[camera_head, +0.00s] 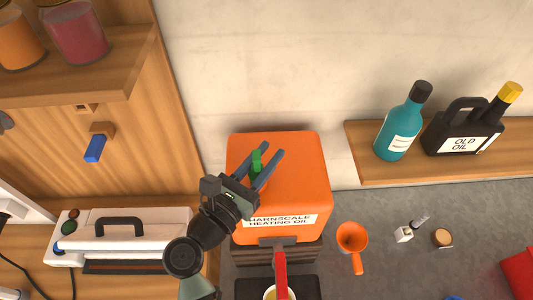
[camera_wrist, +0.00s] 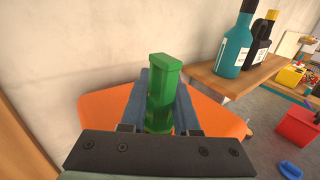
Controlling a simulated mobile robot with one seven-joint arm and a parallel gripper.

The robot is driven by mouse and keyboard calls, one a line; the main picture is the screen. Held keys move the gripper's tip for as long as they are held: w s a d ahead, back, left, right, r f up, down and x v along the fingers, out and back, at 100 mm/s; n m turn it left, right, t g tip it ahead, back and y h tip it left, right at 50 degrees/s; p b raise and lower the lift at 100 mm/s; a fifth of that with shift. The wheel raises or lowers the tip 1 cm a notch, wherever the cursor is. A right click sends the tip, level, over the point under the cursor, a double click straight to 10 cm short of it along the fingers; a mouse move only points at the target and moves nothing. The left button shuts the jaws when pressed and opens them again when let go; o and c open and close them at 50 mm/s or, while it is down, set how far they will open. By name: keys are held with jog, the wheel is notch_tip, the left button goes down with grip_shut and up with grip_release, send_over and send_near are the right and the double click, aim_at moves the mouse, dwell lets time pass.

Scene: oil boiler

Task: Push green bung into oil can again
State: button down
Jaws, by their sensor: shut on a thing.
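The orange oil can (camera_head: 305,170), labelled as heating oil, stands against the wall in the head view. Its orange top also shows in the wrist view (camera_wrist: 100,105). The green bung (camera_head: 256,162) is between the fingers of my gripper (camera_head: 268,168), over the can's top. In the wrist view the green bung (camera_wrist: 162,95) stands upright between the two blue-grey fingers of my gripper (camera_wrist: 162,100), which is shut on it. The bung's lower end and the can's opening are hidden, so I cannot tell how far in it sits.
A teal bottle (camera_head: 398,132) and a black old-oil jug (camera_head: 466,132) stand on the right wooden shelf (camera_head: 365,165). An orange funnel (camera_head: 352,240) lies right of the can. A red-handled item (camera_head: 281,270) is in front. A white case (camera_head: 120,235) is at left.

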jog(key=shift+f+b, duration=0.45)
jog(key=shift+f, duration=0.2)
jog(key=c, duration=0.6)
grip_release()
jog(key=shift+b+v, duration=2.45)
jog(key=shift+v, duration=4.05)
